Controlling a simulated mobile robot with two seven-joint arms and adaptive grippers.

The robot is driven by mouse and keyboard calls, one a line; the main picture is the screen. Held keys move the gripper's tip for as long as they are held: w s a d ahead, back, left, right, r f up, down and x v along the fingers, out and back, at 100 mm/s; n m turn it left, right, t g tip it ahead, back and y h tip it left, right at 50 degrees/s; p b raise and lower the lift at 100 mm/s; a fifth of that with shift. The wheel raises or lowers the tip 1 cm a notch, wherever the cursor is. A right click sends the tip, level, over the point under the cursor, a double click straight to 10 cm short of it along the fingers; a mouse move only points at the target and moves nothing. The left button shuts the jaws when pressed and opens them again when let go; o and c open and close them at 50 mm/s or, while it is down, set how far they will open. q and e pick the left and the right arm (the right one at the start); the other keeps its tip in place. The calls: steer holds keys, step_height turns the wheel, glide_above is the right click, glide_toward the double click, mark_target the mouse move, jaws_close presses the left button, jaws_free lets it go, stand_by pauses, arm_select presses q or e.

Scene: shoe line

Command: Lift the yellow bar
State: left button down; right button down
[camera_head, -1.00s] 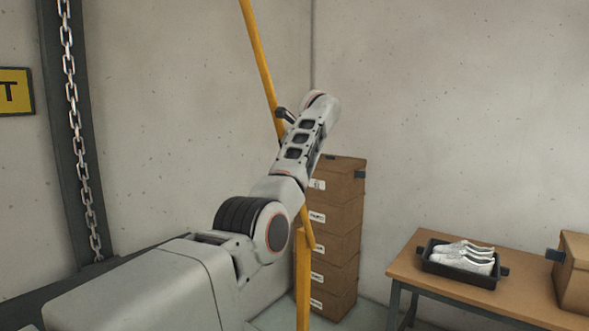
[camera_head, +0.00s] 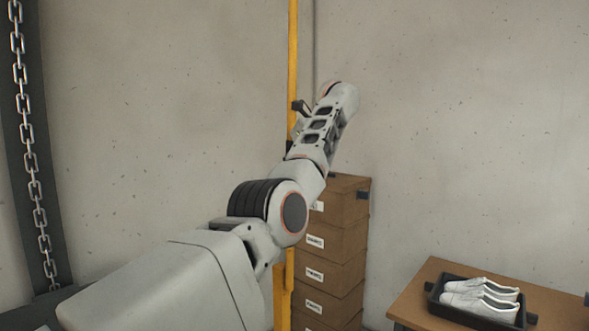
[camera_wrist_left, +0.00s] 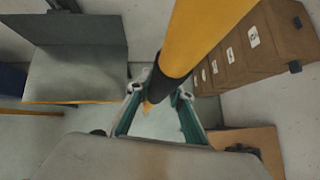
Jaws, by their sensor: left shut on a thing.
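The yellow bar (camera_head: 293,50) stands nearly upright in the head view and runs out of the top of the picture. My left arm crosses in front of its lower part. My left gripper (camera_wrist_left: 158,92) is shut on the bar at this black section. My right gripper is in neither view.
A yellow post (camera_head: 283,290) stands below my left arm. A stack of brown boxes (camera_head: 335,240) is close to its right. A wooden table (camera_head: 415,297) at lower right holds a black tray (camera_head: 475,315) with white shoes (camera_head: 482,290). A chain (camera_head: 30,150) hangs at the left.

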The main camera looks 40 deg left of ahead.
arm_select(q)
steer(key=shift+w+f, duration=0.2)
stand_by(0.3)
steer(key=c, duration=1.8)
jaws_free()
steer(key=shift+r, duration=0.2)
steer(key=shift+d+r, duration=0.25)
steer(key=shift+r, duration=0.05)
steer(key=shift+v, duration=3.2)
steer(key=shift+d+f, duration=0.1)
steer(key=shift+d, duration=0.1)
steer(key=shift+f, duration=0.1)
